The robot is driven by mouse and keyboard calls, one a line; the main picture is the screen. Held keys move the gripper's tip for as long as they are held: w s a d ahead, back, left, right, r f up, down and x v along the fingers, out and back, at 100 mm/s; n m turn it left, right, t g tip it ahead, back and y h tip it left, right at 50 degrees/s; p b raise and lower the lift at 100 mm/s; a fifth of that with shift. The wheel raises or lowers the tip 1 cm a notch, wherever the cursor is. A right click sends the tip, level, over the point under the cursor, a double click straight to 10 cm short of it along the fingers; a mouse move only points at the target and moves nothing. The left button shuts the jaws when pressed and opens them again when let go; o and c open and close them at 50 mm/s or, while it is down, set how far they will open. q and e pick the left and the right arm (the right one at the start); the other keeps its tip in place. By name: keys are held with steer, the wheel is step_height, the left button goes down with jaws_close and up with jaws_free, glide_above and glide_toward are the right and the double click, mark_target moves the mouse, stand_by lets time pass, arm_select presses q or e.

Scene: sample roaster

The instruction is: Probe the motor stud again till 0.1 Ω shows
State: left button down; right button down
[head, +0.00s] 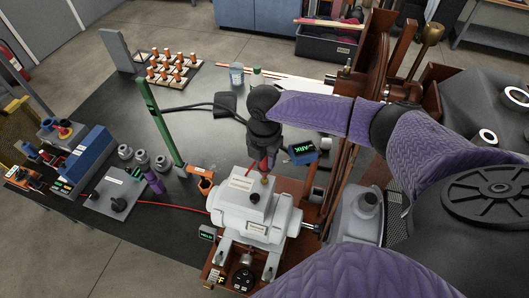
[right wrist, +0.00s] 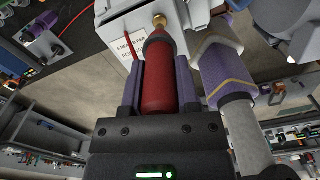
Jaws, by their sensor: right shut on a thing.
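A brass stud (head: 265,181) rises from that box. My right gripper (head: 264,152) is above the box, pointing down. In the right wrist view, the gripper (right wrist: 160,75) is shut on a red probe (right wrist: 168,80), whose far end meets the brass-coloured stud or tip (right wrist: 159,20); I cannot tell firm contact. A small dark display with green characters (head: 302,148) lies right of the gripper; no 0.1 Ω reading is legible. My left gripper is not in view.
A green upright post (head: 160,122) stands left of the motor. A red lead (head: 172,208) runs from the grey plate (head: 112,190) toward the motor. A small green-lit box (head: 207,233) sits at the motor's front left. The dark tabletop (head: 110,120) has bare room at left.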

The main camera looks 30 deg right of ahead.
steer(key=shift+p, duration=0.35)
stand_by(0.3)
steer(key=shift+f+b, duration=0.4)
steer(key=shift+f, duration=0.2)
steer(key=shift+r, duration=0.1)
stand_by(0.4)
step_height(320, 180, up, 7)
steer(key=p, duration=0.8)
steer(key=shift+r, duration=0.1)
